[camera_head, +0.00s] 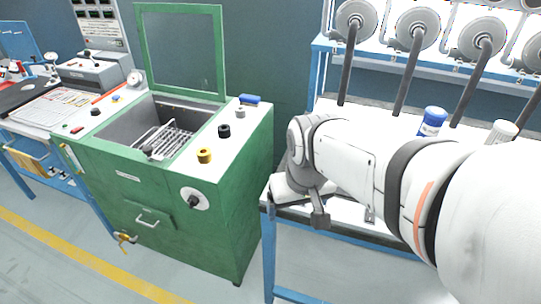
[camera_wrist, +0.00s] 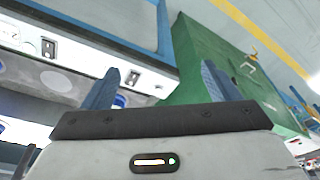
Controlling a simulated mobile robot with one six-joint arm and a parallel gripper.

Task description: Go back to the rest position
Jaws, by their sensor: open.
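My gripper (camera_wrist: 160,72) is open in the wrist view, with its two blue-grey fingers well apart and nothing between them. In the head view my white arm reaches in from the right, and part of my gripper (camera_head: 320,216) shows below the wrist, at the near edge of the white-topped bench (camera_head: 291,209).
The green machine's framed lid (camera_head: 183,50) is raised over a wire basket (camera_head: 165,140). Several round units with dark pipes line the back. Floor is clear at front left.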

